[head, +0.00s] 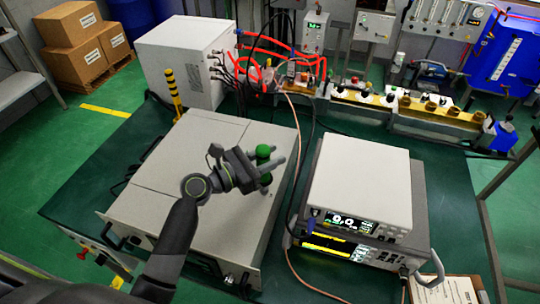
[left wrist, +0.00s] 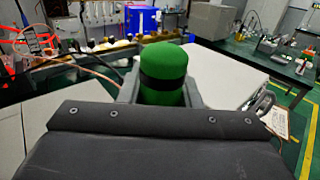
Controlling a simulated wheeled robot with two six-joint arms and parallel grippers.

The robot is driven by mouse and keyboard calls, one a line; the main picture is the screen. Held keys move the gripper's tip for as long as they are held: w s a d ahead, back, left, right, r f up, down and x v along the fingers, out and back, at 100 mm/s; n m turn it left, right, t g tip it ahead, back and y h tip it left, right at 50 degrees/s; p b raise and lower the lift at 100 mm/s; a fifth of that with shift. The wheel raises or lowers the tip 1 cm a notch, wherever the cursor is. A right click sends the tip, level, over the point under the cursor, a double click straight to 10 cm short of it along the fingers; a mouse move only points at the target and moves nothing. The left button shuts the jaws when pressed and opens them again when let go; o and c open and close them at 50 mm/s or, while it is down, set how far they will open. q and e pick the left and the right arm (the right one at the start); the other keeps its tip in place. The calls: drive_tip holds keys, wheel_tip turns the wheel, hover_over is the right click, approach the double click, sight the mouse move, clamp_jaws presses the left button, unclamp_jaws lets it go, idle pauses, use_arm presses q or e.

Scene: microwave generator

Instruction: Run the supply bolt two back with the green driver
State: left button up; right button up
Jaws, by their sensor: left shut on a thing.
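My left gripper (head: 276,168) is shut on the green driver (head: 264,152), above the top of the large light-grey unit (head: 160,195). In the left wrist view the driver (left wrist: 163,75) stands between the fingers as a green cylinder with a black band. Its lower end is hidden by the gripper. The supply is not certain: a stacked instrument (head: 362,185) with a lit display is at the right, and the large grey unit has a front panel with handles. I cannot make out supply bolt two in either view. My right gripper is not in view.
A white box (head: 185,62) with black and red cables stands at the back left. A rail of fittings (head: 410,108) runs along the back. Yellow-black posts (head: 173,92) stand near the grey unit. Bare green bench top (head: 455,190) shows at the right.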

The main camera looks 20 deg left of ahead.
use_arm(q)
drive_tip(key=shift+f+b, duration=0.3)
drive_tip(key=shift+f, duration=0.2)
drive_tip(key=shift+s+f, duration=0.1)
drive_tip(key=shift+f, duration=0.1)
idle(0.7)
drive_tip(key=shift+p, duration=0.35)
idle(0.7)
drive_tip(key=shift+r, duration=0.1)
drive_tip(key=shift+r+p, duration=0.6)
drive_tip(key=shift+p, duration=0.15)
wheel_tip(320, 180, up, 8)
drive_tip(key=p, duration=0.6)
drive_tip(key=shift+r, duration=0.15)
